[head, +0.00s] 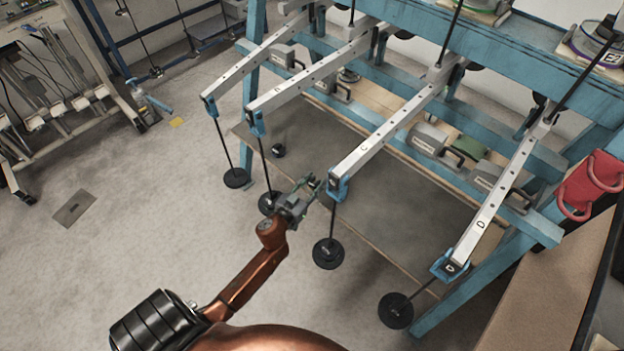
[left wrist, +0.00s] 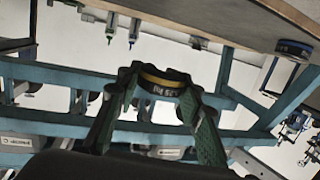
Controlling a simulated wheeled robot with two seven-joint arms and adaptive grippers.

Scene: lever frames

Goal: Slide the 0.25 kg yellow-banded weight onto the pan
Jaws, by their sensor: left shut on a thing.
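The yellow-banded weight (left wrist: 165,82) is a short dark disc with a yellow stripe and white marking. My left gripper (left wrist: 160,88) is shut on it, with its green fingers on either side. In the head view my left gripper (head: 312,186) is between the hanging rods of levers B and C; the weight is too small to make out there. Dark round pans hang from the levers: the pan under A (head: 235,178), the pan under B (head: 268,203) partly behind my gripper, the pan under C (head: 328,253), and the pan under D (head: 396,310). My right gripper is out of view.
The blue frame (head: 450,35) carries pale lever bars, including lever C (head: 385,130). A small black object (head: 278,150) sits on the dark base. A blue-banded weight (left wrist: 292,48) is at the right in the wrist view. Open floor (head: 130,230) lies left.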

